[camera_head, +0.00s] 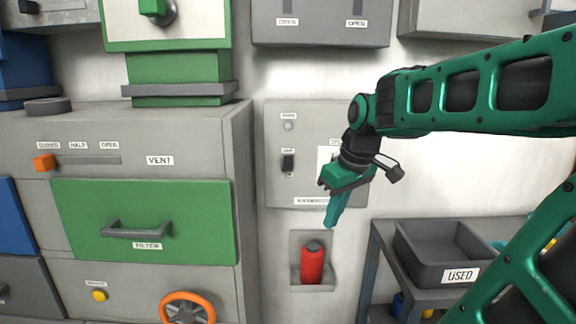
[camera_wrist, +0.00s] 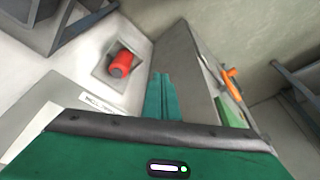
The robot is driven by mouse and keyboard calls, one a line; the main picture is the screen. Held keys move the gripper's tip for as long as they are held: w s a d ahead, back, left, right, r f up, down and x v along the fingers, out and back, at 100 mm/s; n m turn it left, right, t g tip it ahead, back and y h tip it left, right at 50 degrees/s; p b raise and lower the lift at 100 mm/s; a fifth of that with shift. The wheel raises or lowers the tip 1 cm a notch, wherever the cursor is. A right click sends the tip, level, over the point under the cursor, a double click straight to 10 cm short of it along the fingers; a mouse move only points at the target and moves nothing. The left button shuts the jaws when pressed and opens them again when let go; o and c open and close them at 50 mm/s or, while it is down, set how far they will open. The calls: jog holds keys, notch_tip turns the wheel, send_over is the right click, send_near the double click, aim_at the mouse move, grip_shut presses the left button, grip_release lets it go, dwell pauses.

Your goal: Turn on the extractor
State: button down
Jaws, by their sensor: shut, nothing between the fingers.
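No thing in view carries a readable extractor label. A grey wall panel (camera_head: 275,183) has a small round light or button (camera_head: 288,126) and a black switch (camera_head: 288,163), with small labels too tiny to read surely. Its right part is partly hidden behind my gripper (camera_head: 333,215). My gripper is shut and empty, fingers pointing down, in front of the panel's lower right edge. In the wrist view the closed green fingers (camera_wrist: 160,97) point between a red cylinder (camera_wrist: 121,64) and the side of the grey cabinet.
The red cylinder (camera_head: 312,264) sits in a wall recess below the panel. At left, the grey cabinet (camera_head: 215,140) has a VENT slider with an orange knob (camera_head: 45,162), a green FILTER drawer (camera_head: 145,215) and an orange handwheel (camera_head: 187,308). A USED tray (camera_head: 425,266) stands right.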

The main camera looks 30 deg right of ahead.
aim_at(292, 162)
jog(key=w+d+r+n+t, duration=0.2)
jog(key=w+r+n+t, duration=0.1)
jog(key=w+r+n, duration=0.6)
jog(key=w+r, duration=0.4)
jog(key=r, duration=0.1)
jog(key=shift+r+t, duration=0.15)
jog(key=shift+t, duration=0.15)
jog(key=shift+w, duration=0.1)
jog(key=x, duration=0.7)
jog(key=w+d+x, duration=0.1)
jog(key=x, duration=0.3)
jog(key=shift+w+d+r, duration=0.1)
jog(key=shift+w+r, duration=0.05)
jog(key=shift+w, duration=0.1)
jog(key=shift+w+d, duration=0.35)
jog(key=shift+w, duration=0.2)
